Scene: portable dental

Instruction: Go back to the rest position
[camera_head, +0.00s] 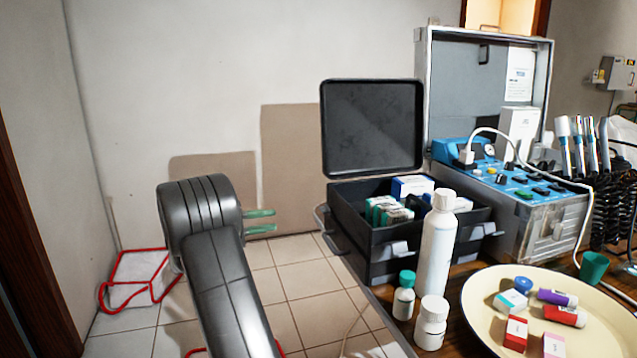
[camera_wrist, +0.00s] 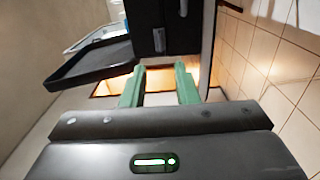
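My gripper (camera_head: 268,220) has two green fingers pointing right in the head view, left of the black case (camera_head: 352,224) and apart from it. In the wrist view my gripper (camera_wrist: 161,84) shows its fingers spread with a gap between them and nothing held. My dark arm reaches up from the bottom of the head view and hides part of the floor.
The case's lid (camera_head: 373,128) stands open. A white bottle (camera_head: 436,250), two small bottles and a cream tray (camera_head: 477,318) with small boxes and tubes stand on the table. A blue-panelled dental unit (camera_head: 520,190) is behind. Tiled floor (camera_head: 290,262) lies left.

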